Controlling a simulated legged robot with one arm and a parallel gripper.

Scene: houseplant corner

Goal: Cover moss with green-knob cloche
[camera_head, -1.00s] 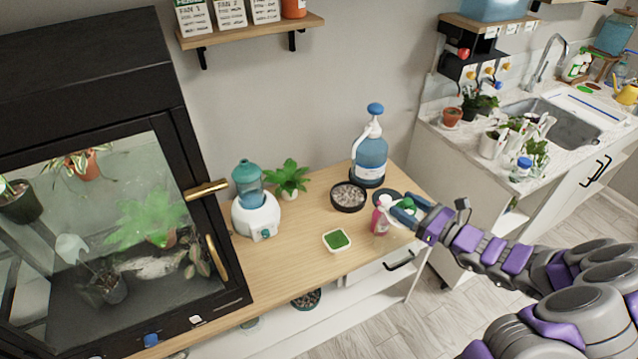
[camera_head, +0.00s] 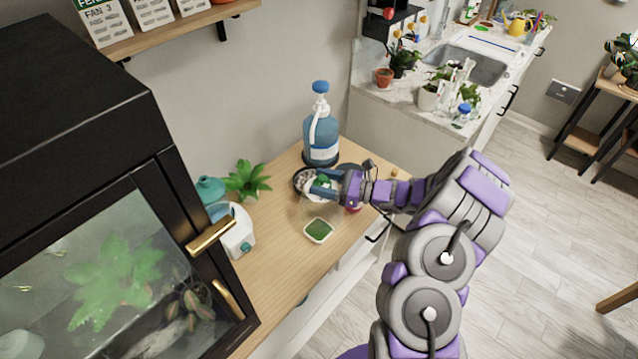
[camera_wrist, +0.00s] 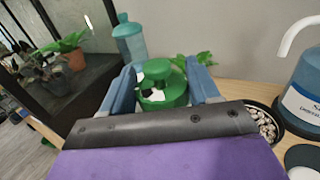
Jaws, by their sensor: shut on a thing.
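The moss (camera_head: 318,230) is a green patch in a small white square dish on the wooden counter, near its front edge. My gripper (camera_head: 318,184) is over the counter, behind the moss dish and near the pebble bowl. In the wrist view my gripper (camera_wrist: 172,92) has its blue fingers on both sides of the green knob of the cloche (camera_wrist: 160,84). The gripper is shut on the cloche. In the head view the green knob (camera_head: 322,180) shows between the fingers.
A dark bowl of pebbles (camera_head: 299,181) lies beside the gripper. A blue pump bottle (camera_head: 321,135) stands behind it. A humidifier (camera_head: 236,228) and a leafy plant (camera_head: 246,179) stand left, beside the black glass cabinet (camera_head: 190,190). Counter around the moss dish is clear.

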